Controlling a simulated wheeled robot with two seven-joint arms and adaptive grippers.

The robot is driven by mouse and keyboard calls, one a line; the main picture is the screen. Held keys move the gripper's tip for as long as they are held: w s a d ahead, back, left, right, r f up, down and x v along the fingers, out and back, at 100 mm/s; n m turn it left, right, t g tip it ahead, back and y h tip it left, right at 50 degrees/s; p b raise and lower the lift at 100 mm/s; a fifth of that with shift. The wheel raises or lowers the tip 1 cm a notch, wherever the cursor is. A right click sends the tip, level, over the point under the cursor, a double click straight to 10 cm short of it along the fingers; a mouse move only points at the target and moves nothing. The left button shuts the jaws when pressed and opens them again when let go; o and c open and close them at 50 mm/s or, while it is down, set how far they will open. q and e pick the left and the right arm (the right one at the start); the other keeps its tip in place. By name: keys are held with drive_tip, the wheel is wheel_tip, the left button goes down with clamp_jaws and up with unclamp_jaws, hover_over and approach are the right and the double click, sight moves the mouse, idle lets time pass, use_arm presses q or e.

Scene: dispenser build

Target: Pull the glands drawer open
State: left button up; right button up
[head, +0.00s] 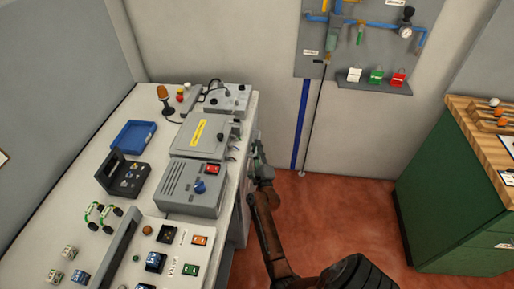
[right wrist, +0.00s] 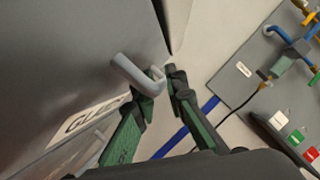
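The drawer front (right wrist: 75,60) is a grey panel with a white label (right wrist: 90,118) starting "GL", partly hidden by my gripper. A light grey bar handle (right wrist: 132,76) stands out from it. My right gripper (right wrist: 162,82) is open, its green and black fingers at the handle. One fingertip lies partly behind the handle's end and the other is just right of it; I cannot tell whether they touch. In the head view, my right gripper (head: 259,163) is beside the bench's right side, where the drawer front is hidden. My left gripper is not in view.
The white bench (head: 155,112) carries grey boxes, a blue tray (head: 134,136) and switches. A grey wall panel (head: 345,75) with blue pipes and a hanging black cable is at the back. A green cabinet (head: 450,200) stands right. Red floor between is clear.

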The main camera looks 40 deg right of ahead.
clamp_jaws()
idle(0.3)
